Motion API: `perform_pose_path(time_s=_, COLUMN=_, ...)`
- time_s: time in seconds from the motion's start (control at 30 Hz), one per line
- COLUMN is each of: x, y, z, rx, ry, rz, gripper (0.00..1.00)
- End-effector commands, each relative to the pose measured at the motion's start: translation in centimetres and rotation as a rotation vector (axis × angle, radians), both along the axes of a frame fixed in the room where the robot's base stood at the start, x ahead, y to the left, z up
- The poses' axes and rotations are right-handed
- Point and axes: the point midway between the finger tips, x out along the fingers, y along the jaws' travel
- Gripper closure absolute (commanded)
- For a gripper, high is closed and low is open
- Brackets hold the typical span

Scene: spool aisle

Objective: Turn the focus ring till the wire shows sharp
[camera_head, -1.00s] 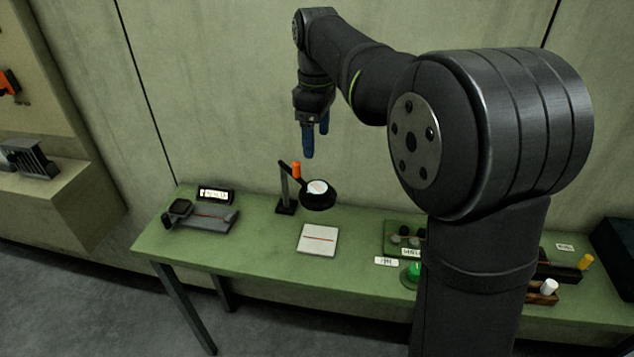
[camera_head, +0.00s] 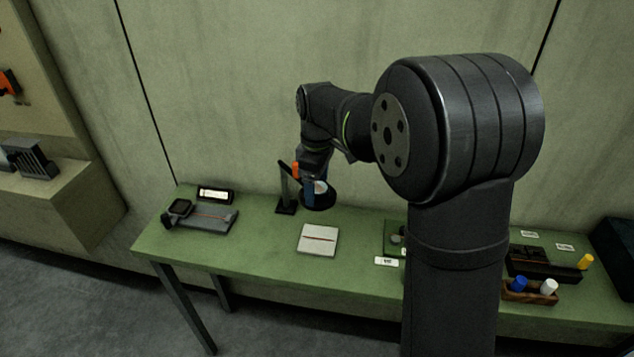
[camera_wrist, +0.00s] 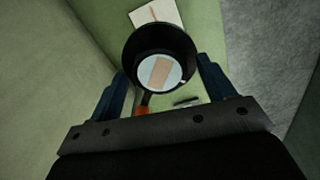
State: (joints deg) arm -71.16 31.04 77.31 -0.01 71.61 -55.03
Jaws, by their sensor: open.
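The magnifier's black focus ring (camera_head: 321,201) with its pale lens stands over the green bench on a dark post (camera_head: 284,188) with an orange part (camera_head: 295,170). In the wrist view the ring (camera_wrist: 133,62) lies ahead between my fingers; the lens (camera_wrist: 158,72) shows a broad, blurred pinkish band. A white plate with a thin reddish wire (camera_head: 318,239) lies on the bench in front of the stand. My gripper (camera_head: 308,190) is open at the ring, its blue fingers (camera_wrist: 165,88) on either side. I cannot tell whether they touch it.
A grey device (camera_head: 205,219) with a dark dial and a small lit display (camera_head: 215,195) stand at the bench's left. My arm hides part of the bench.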

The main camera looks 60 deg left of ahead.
Motion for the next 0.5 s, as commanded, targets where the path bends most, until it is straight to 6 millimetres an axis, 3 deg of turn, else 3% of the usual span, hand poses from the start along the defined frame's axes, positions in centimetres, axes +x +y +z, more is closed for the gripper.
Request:
perform_pose_path(time_s=0.07, x=0.00, y=0.00, z=0.01, rx=0.000, ry=0.000, rz=0.000, gripper=0.25)
perform_pose_path(time_s=0.3, x=0.00, y=0.00, z=0.03, rx=0.000, ry=0.000, rz=0.000, gripper=0.69)
perform_pose_path(time_s=0.5, x=0.00, y=0.00, z=0.04, rx=0.000, ry=0.000, rz=-0.044, gripper=0.69)
